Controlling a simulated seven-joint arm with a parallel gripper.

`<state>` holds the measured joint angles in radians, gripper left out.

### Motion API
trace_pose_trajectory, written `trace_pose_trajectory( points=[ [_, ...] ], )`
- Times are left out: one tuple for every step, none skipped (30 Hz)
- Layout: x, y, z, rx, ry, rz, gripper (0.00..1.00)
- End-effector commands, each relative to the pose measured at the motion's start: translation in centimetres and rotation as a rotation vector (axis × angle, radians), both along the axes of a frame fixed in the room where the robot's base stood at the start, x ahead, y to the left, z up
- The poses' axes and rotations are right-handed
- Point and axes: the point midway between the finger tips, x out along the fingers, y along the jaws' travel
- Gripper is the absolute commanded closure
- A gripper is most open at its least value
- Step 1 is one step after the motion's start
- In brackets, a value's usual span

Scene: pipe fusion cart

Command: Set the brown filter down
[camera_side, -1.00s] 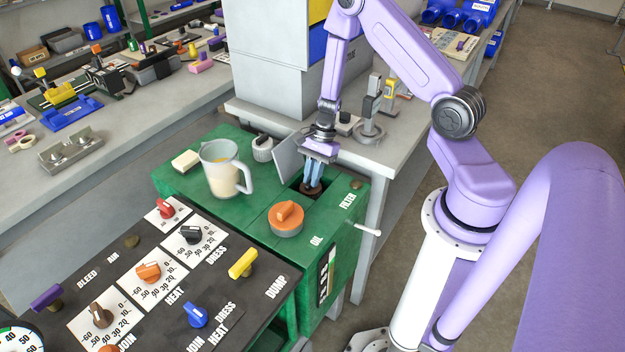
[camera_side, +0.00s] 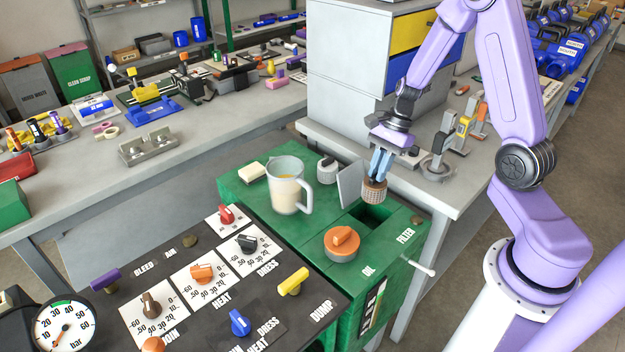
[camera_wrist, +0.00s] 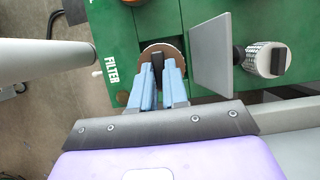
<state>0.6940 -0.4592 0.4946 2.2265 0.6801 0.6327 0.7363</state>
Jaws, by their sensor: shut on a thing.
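The brown filter (camera_side: 374,191) is a short ribbed cylinder hanging upright from my gripper (camera_side: 380,172). The blue fingers are shut on its top, and in the wrist view the gripper (camera_wrist: 159,82) grips a dark tab on the round brown filter (camera_wrist: 148,50). The filter is in the air above the open square filter well (camera_side: 372,213) in the green cart top (camera_side: 318,226). The grey lid (camera_side: 350,183) of the well stands open just left of the filter. The inside of the well is dark.
An orange-knobbed oil cap (camera_side: 342,243) sits in front of the well. A jug of pale liquid (camera_side: 288,185), a white block (camera_side: 251,172) and a black-and-white cap (camera_side: 327,170) stand to the left. A grey bench (camera_side: 450,190) with upright tools lies behind.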

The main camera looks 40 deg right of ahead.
Motion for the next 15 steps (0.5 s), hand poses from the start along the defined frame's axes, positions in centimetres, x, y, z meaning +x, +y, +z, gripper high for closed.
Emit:
trace_pose_trajectory(
  points=[
    [0.2, 0.0, 1.5, -0.002, -0.01, 0.001, 1.0],
    [0.2, 0.0, 2.3, -0.003, -0.011, 0.001, 1.0],
    [0.2, 0.0, 3.3, -0.002, -0.011, 0.001, 1.0],
    [0.2, 0.0, 4.1, -0.002, -0.011, 0.001, 1.0],
    [0.2, 0.0, 4.8, -0.003, -0.011, 0.0, 1.0],
    [0.2, 0.0, 5.7, -0.003, -0.01, 0.0, 1.0],
    [0.2, 0.0, 6.3, -0.002, -0.009, 0.002, 1.0],
    [0.2, 0.0, 7.0, -0.002, -0.009, -0.001, 1.0],
    [0.1, 0.0, 7.9, -0.003, -0.009, 0.0, 1.0],
    [0.1, 0.0, 8.4, -0.003, -0.008, 0.0, 1.0],
    [0.2, 0.0, 9.0, -0.002, -0.008, 0.0, 1.0],
    [0.1, 0.0, 9.8, -0.002, -0.007, -0.001, 1.0],
    [0.1, 0.0, 10.4, -0.004, -0.008, 0.0, 1.0],
    [0.1, 0.0, 10.9, -0.002, -0.008, 0.0, 1.0],
    [0.2, 0.0, 11.7, -0.002, -0.008, -0.001, 1.0]
  ],
)
